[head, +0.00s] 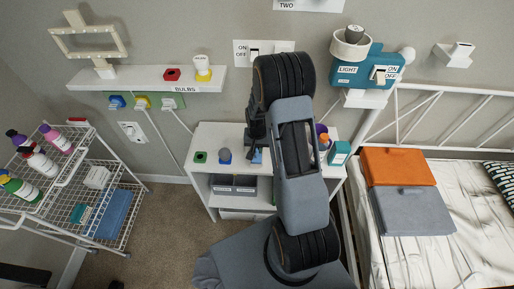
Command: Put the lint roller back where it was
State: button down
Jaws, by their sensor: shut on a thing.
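My gripper (255,148) hangs from the end of my arm over the white shelf unit (205,136), left of the arm's thick grey link. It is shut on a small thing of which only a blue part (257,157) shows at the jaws. I take this for the lint roller, but it is mostly hidden and too small to be sure. The blue part is close above the unit's top or touching it; I cannot tell which. My arm hides the middle of the unit's top.
A green item (200,156) and a blue-grey item (224,155) stand left of the gripper. A teal box (339,153) and a purple-orange item (322,136) stand at the right. A wire cart (75,180) is at left, a bed (410,250) at right.

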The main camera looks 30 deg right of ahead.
jog(key=c, duration=1.1)
grip_release()
jog(key=shift+f, duration=0.1)
jog(key=shift+o, duration=0.2)
notch_tip(320, 180, up, 12)
jog(key=s+a+r+n+t, duration=0.2)
jog(key=s+a+r+n, duration=0.1)
jog(key=s+r, duration=0.4)
jog(key=s+a+r+n+t, duration=0.2)
jog(key=s+a+r, duration=0.4)
jog(key=s, duration=0.3)
jog(key=shift+a+r+n, duration=0.2)
jog(key=shift+r+n, duration=0.2)
jog(key=shift+r, duration=0.3)
